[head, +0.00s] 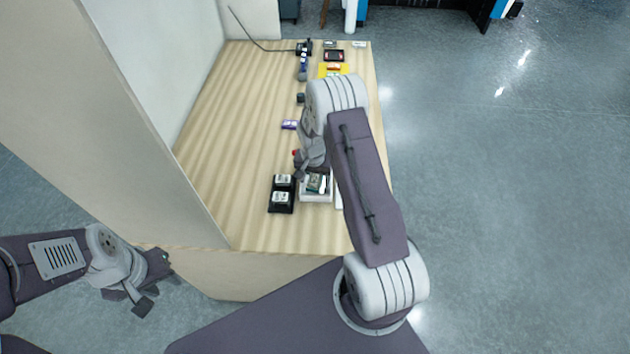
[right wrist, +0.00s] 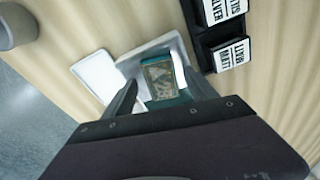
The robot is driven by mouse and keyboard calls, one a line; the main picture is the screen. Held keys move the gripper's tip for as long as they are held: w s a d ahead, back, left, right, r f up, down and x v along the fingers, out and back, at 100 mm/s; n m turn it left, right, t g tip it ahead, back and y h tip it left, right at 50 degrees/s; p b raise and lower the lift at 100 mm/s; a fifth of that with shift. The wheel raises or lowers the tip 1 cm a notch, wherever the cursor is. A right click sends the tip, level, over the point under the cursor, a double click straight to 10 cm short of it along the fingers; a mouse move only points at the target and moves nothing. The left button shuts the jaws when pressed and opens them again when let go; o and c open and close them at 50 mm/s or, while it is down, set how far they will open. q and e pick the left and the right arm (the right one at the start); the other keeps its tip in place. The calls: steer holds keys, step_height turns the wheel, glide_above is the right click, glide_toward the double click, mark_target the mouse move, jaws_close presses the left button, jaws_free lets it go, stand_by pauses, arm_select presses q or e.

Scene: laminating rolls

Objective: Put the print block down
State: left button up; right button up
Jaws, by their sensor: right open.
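The print block (right wrist: 165,80), teal-edged with a printed brownish face, lies in a small white tray (head: 316,199). The tray also shows in the right wrist view (right wrist: 150,50). My right gripper (right wrist: 155,95) is open above the tray, with a finger on each side of the block. In the head view my right gripper (head: 303,168) is partly hidden by its own arm. Whether the fingers touch the block I cannot tell. My left gripper (head: 129,299) is open and empty, off the table's near left corner.
A black holder (head: 281,209) with two white labelled blocks stands left of the tray. A flat white piece (right wrist: 97,76) lies beside the tray. A purple item (head: 289,125) and several small things lie farther back. The table's left side is clear; a wall panel borders it.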

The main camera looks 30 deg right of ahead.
mark_target(317, 180)
steer(key=shift+w, duration=0.1)
steer(key=shift+c, duration=0.3)
steer(key=shift+w, duration=0.1)
steer(key=c, duration=0.5)
steer(key=shift+a, duration=0.1)
steer(key=c, duration=0.5)
jaws_close()
steer(key=r, duration=0.1)
steer(key=r+b, duration=0.1)
steer(key=r, duration=0.1)
steer(key=r+b, duration=0.1)
steer(key=shift+s+d+r, duration=0.15)
steer(key=shift+s+d, duration=0.15)
steer(key=shift+d, duration=0.05)
steer(key=s+d+r+b, duration=0.2)
steer(key=s+d+r, duration=0.4)
steer(key=s+d, duration=0.1)
steer(key=shift+s+d+r, duration=0.15)
steer(key=shift+s+r, duration=0.15)
steer(key=shift+s, duration=0.15)
